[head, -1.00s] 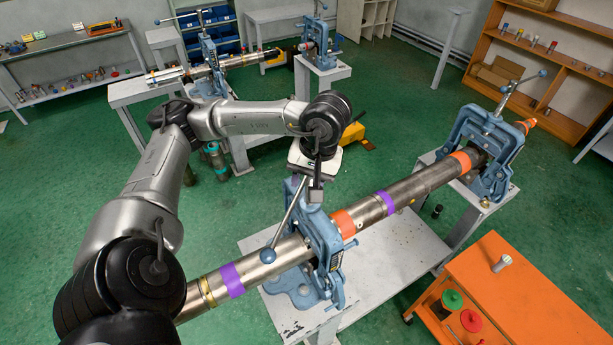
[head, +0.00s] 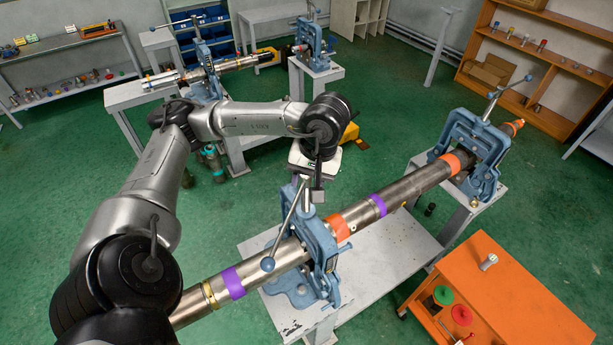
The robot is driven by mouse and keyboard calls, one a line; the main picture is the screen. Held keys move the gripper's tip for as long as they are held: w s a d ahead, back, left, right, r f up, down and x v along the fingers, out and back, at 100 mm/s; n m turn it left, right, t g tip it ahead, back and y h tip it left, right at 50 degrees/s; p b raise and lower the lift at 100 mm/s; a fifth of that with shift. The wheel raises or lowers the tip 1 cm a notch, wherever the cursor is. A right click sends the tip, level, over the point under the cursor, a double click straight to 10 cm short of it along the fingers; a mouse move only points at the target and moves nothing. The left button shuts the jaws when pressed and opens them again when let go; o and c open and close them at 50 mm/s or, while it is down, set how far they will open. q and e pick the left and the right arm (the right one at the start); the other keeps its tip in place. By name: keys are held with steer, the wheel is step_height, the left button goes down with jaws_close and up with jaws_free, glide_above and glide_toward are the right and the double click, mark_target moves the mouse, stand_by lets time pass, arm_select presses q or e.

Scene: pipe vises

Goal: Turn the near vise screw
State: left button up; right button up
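The near vise (head: 322,252) is blue and stands on a grey-white table, clamped around a long steel pipe (head: 408,187). Its screw handle (head: 286,226) is a slanted grey bar with a blue ball (head: 267,264) at its low left end. My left gripper (head: 317,194) points down at the top of this vise, by the upper end of the bar. Its fingers overlap the screw top, so I cannot tell whether they grip it or are apart. My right gripper is out of view.
An orange cart (head: 500,290) with green and red discs stands at the lower right. More vises (head: 205,77) stand on benches behind. The green floor (head: 70,165) is open at left.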

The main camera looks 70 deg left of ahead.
arm_select(q)
steer(key=shift+d+r, duration=0.1)
steer(key=shift+r, duration=0.35)
steer(key=shift+w, duration=0.1)
steer(key=shift+r, duration=0.1)
step_height(320, 180, up, 13)
steer(key=w+d+p, duration=0.1)
steer(key=w+p, duration=0.1)
steer(key=p, duration=0.1)
steer(key=shift+d, duration=0.25)
stand_by(1.2)
steer(key=shift+w+r, duration=0.1)
steer(key=shift+r, duration=0.05)
